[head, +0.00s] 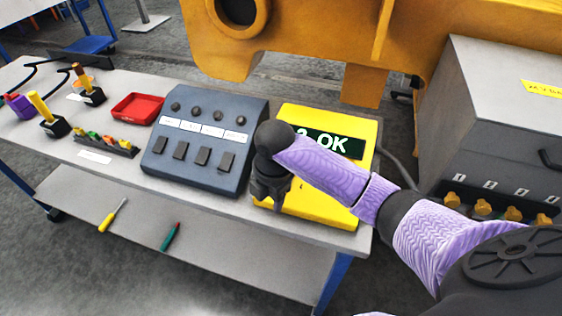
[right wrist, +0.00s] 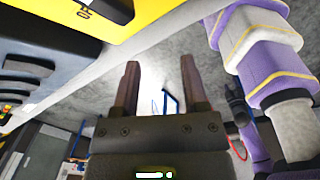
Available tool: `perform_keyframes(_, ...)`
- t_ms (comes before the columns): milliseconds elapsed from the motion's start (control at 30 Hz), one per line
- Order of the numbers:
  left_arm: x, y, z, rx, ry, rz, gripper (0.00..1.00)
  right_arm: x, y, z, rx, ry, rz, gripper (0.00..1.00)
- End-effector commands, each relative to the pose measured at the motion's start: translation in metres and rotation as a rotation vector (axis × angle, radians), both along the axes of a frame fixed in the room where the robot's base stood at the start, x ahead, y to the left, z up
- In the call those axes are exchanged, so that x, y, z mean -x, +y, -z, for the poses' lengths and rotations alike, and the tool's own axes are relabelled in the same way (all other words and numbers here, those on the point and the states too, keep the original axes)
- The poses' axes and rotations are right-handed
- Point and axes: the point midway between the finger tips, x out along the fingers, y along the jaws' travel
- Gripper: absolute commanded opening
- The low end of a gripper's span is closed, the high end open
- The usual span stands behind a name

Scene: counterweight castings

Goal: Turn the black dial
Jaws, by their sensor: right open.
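The yellow box (head: 315,208) with a dark display reading "OK" (head: 335,143) stands at the right end of the bench. My right gripper (head: 271,203) is in front of its left part and hides some of its face. In the right wrist view the gripper (right wrist: 161,82) is open, with nothing between its fingers. That view also shows the yellow box (right wrist: 155,18) at the top, with a dark part I cannot identify for sure. The blue-grey console (head: 212,105) beside it has several small black knobs (head: 195,110) above dark switches. Which is the black dial I cannot tell. My left gripper is out of view.
A red tray (head: 137,108) and a rack of small coloured parts (head: 105,145) lie left of the console. A grey cabinet (head: 500,100) with orange knobs stands at the right. A large orange casting (head: 310,40) is behind. Two screwdrivers lie on the lower shelf (head: 220,245).

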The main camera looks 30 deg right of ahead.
Motion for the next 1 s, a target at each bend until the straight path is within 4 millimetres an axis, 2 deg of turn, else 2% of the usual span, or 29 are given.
perform_keyframes(33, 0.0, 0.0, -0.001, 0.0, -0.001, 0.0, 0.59, -0.01, -0.011, -0.016, 0.023, 0.0, -0.064, 0.56)
perform_keyframes(200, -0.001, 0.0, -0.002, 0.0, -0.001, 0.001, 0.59, -0.033, -0.049, -0.071, 0.067, 0.035, -0.308, 0.56)
perform_keyframes(300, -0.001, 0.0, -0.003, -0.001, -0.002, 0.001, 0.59, -0.038, -0.066, -0.099, 0.072, 0.048, -0.41, 0.56)
perform_keyframes(367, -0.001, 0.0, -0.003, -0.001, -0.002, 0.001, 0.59, -0.039, -0.072, -0.105, 0.071, 0.055, -0.446, 0.56)
perform_keyframes(467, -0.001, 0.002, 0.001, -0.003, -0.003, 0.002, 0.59, -0.039, -0.073, -0.094, 0.067, 0.059, -0.463, 0.56)
perform_keyframes(700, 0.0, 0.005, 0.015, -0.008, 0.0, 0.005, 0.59, -0.038, -0.072, -0.035, 0.068, 0.059, -0.46, 0.56)
perform_keyframes(800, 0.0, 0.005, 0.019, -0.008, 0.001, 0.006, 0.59, -0.039, -0.072, -0.019, 0.067, 0.057, -0.461, 0.56)
perform_keyframes(1000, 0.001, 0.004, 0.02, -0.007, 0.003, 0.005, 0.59, -0.039, -0.072, -0.008, 0.07, 0.055, -0.46, 0.56)
